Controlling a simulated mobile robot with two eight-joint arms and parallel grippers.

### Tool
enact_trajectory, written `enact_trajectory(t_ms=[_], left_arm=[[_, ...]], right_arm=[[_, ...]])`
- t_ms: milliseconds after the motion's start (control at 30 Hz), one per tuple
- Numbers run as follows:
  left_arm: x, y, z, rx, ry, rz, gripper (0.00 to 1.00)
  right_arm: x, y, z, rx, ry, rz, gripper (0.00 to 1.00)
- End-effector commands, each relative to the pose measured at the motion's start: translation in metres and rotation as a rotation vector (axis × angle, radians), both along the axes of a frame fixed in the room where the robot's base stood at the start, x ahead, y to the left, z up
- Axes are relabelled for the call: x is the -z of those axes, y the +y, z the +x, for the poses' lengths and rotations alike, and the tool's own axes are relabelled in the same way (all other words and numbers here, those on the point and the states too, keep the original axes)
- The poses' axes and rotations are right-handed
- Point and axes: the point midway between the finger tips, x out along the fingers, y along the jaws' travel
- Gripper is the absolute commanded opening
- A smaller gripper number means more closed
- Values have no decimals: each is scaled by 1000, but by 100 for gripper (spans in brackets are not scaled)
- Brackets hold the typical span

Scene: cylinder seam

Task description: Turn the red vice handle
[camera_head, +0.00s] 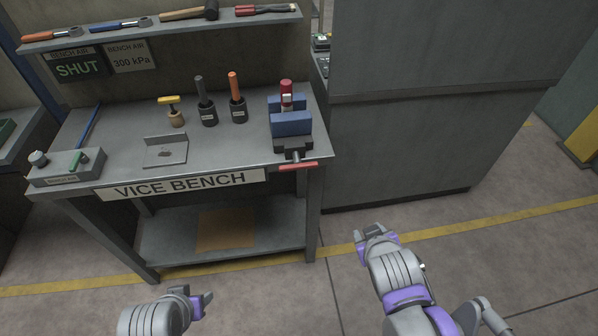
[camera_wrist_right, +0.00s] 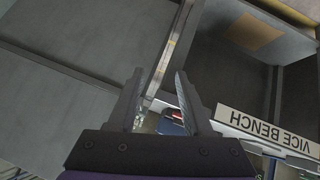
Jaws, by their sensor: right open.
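The blue vice (camera_head: 291,123) sits at the right front corner of the bench, with a red-and-white cylinder (camera_head: 286,90) upright at its jaws. Its red handle (camera_head: 298,166) lies roughly level across the front, just beyond the bench edge. My right gripper (camera_head: 371,236) is open and empty, below and to the right of the handle, clear of it. In the right wrist view my open fingers (camera_wrist_right: 160,95) stand apart, with a small red part (camera_wrist_right: 177,116), probably the handle, in the distance between them. My left gripper (camera_head: 197,297) looks open and empty, low in front of the bench.
The vice bench (camera_head: 110,205) has a label along its front and a lower shelf (camera_head: 165,246). Several tools, a bracket (camera_head: 166,151) and an air control box (camera_head: 66,168) stand on top. A tall grey cabinet (camera_head: 420,130) closes off the right. The floor in front is clear.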

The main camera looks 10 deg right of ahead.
Motion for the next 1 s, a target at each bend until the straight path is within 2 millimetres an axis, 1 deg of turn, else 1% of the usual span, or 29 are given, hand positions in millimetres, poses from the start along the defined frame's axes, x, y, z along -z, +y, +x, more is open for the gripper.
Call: enact_trajectory(t_ms=[33,100,133,200,267,300,400,500,600,667,767,867,1000], left_arm=[[23,0,-5,0,9,0,50],[40,0,-8,0,15,0,50],[47,0,-9,0,18,0,50],[62,0,-10,0,22,0,50],[74,0,-11,0,26,0,50],[82,0,-12,0,29,0,50],[97,0,-12,0,34,0,50],[108,0,-12,0,37,0,50],[112,0,-12,0,38,0,50],[113,0,-12,0,39,0,50],[113,0,-12,0,39,0,50],[114,0,-12,0,39,0,50],[116,0,-12,0,40,0,50]], right_arm=[[6,-12,24,-52,-92,-112,50],[-5,-19,57,-157,-234,-286,50],[-10,-19,70,-205,-291,-359,50],[-20,-11,96,-335,-418,-528,50],[-23,2,112,-455,-513,-662,50],[-23,12,120,-535,-570,-742,50],[-14,41,131,-724,-682,-902,50],[-2,64,133,-871,-755,-1003,50],[7,78,131,-959,-795,-1054,50],[9,82,132,-984,-806,-1068,50],[9,87,138,-997,-813,-1074,50],[8,93,152,-995,-812,-1071,50],[8,104,178,-994,-813,-1070,50]])
